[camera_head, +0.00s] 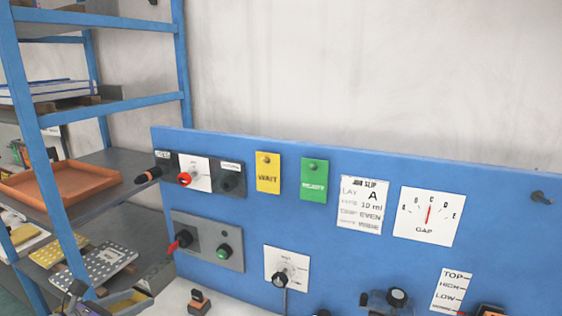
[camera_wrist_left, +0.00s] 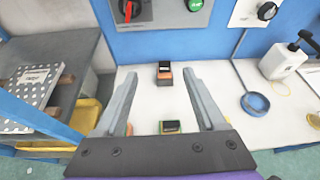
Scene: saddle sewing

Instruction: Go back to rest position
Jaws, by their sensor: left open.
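My left gripper (camera_wrist_left: 160,76) is open in the left wrist view, its two grey fingers spread apart with nothing held between them. It reaches over a white worktop (camera_wrist_left: 225,105) in front of the blue panel. A small dark and orange block (camera_wrist_left: 164,72) stands on the worktop beyond the fingertips. A second small dark and green block (camera_wrist_left: 170,127) lies nearer, seen between the fingers. In the head view only a grey bit of my left gripper (camera_head: 78,300) shows at the bottom left edge. My right gripper is in neither view.
A blue panel (camera_head: 330,265) with switches, cards and a gap dial (camera_head: 428,215) stands ahead. A blue shelf rack (camera_head: 180,60) with an orange tray (camera_head: 60,190) is on the left.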

